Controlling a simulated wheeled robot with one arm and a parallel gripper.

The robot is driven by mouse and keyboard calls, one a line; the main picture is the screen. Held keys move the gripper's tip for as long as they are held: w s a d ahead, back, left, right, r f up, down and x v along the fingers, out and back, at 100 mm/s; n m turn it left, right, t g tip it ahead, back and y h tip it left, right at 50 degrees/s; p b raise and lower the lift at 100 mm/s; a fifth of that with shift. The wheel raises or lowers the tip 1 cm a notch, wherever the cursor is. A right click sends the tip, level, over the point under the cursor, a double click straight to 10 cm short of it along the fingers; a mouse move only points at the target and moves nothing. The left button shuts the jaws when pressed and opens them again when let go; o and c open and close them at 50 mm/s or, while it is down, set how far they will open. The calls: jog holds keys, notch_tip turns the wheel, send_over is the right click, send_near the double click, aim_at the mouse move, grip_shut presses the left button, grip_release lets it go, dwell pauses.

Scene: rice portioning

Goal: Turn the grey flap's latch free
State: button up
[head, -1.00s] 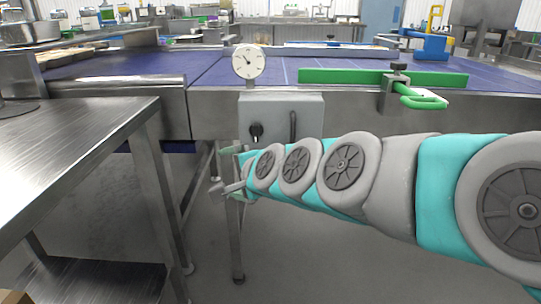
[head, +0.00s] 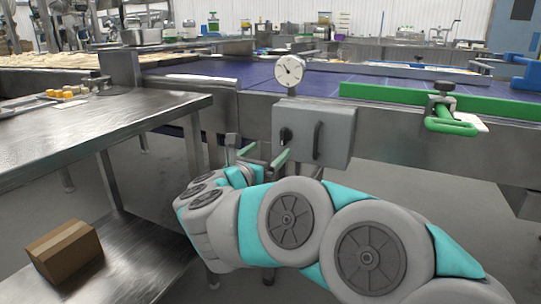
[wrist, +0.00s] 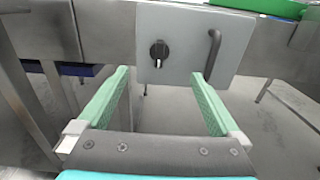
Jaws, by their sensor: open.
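The grey flap (head: 334,132) is a grey metal panel on the front of the conveyor, below a round dial gauge. Its latch (head: 286,136) is a small black knob near the left edge, and a dark bar handle (head: 317,140) stands to its right. In the wrist view the latch (wrist: 159,52) shows with its pointer about upright, and the flap (wrist: 186,34) looks shut. My gripper (head: 258,150) has its green fingers spread and is empty, just left of and below the flap. In the wrist view my gripper (wrist: 160,76) points at the flap, apart from the latch.
A steel table (head: 100,130) stands at the left, with a cardboard box (head: 64,250) on its lower shelf. The dial gauge (head: 289,70) sits above the flap. A green rail with a green clamp (head: 450,124) lies at the right. Floor below the flap is clear.

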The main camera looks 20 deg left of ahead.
aim_at(282, 138)
jog(key=w, duration=0.9)
jog(key=shift+w+d, duration=0.35)
jog(key=shift+d, duration=0.05)
grip_shut()
dwell(0.4)
